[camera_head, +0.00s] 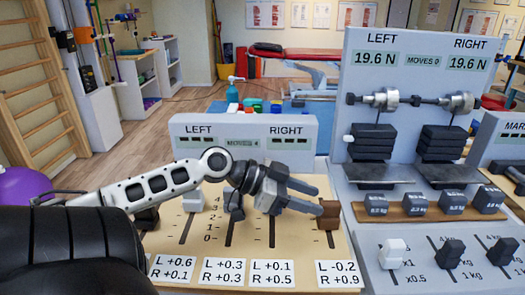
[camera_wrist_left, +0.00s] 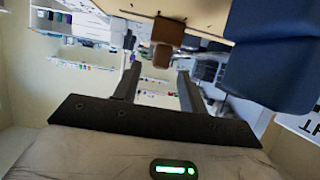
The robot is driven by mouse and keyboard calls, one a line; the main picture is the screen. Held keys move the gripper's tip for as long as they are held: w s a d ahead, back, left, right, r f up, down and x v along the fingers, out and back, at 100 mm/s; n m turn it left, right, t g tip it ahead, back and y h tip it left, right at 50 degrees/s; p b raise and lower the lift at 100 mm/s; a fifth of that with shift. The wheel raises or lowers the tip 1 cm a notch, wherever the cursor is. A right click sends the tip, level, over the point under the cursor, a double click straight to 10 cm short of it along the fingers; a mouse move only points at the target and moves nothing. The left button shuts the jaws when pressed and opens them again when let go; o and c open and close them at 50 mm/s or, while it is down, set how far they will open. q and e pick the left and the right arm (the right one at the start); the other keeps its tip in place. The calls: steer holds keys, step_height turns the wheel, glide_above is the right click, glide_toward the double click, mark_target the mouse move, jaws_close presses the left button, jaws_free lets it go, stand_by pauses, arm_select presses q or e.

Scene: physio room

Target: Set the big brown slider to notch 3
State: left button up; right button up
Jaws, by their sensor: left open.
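A brown slider block (camera_head: 328,214) stands on the rightmost slot of the tan board (camera_head: 290,248), above the label "L -0.2 R +0.9". Its exact notch is hard to read. My left gripper (camera_head: 317,198) is open just left of it, fingers pointing toward it, with nothing held. In the left wrist view a brown block (camera_wrist_left: 168,31) shows beyond the open fingers (camera_wrist_left: 157,82), near the board's edge. Notch numbers 0 to 4 stand beside a middle slot, partly hidden.
A white slider (camera_head: 192,200) sits on a left slot. A black padded seat (camera_head: 70,250) fills the lower left.

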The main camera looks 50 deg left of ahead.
arm_select(q)
steer(key=v, duration=1)
steer(key=shift+s+a, duration=0.15)
steer(key=shift+a, duration=0.05)
steer(key=shift+r, duration=0.15)
